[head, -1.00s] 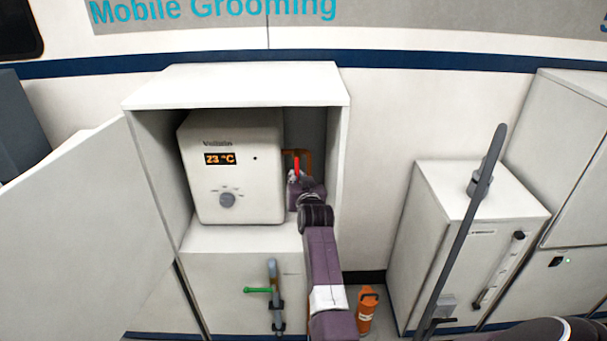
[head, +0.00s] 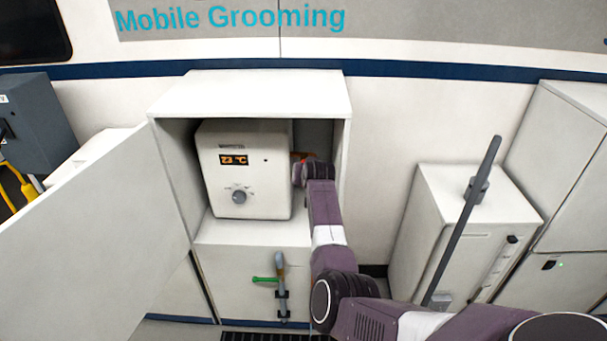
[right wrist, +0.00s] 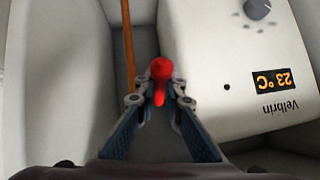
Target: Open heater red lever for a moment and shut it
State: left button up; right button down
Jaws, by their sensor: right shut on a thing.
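The white heater (head: 276,180) stands in an open cabinet, its display reading 23 °C, with a grey knob below. The red lever (right wrist: 161,72) shows in the right wrist view, between my fingertips, beside the heater's side and near a copper pipe (right wrist: 127,45). My right gripper (right wrist: 160,100) is shut on the lever. In the head view my right arm reaches into the gap right of the heater, and its wrist hides the lever and the fingers. My left gripper is not in view.
The cabinet's open door (head: 100,235) fills the left. The cabinet's right wall (head: 343,165) stands close to my right arm. A green-handled valve (head: 265,280) on a pipe is below. A white box unit (head: 455,235) with a dark grey bar (head: 465,220) stands to the right.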

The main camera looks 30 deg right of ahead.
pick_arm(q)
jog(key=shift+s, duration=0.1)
pick_arm(e)
jog(key=shift+f, duration=0.1)
jog(key=c, duration=2)
grip_release()
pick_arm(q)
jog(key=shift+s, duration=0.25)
pick_arm(e)
jog(key=shift+s+a+r, duration=0.2)
jog(key=shift+s+r, duration=0.25)
jog(key=shift+s, duration=0.05)
jog(key=v, duration=1)
jog(key=shift+s+a+r, duration=0.1)
jog(key=shift+s+r, duration=0.05)
jog(key=shift+s, duration=0.1)
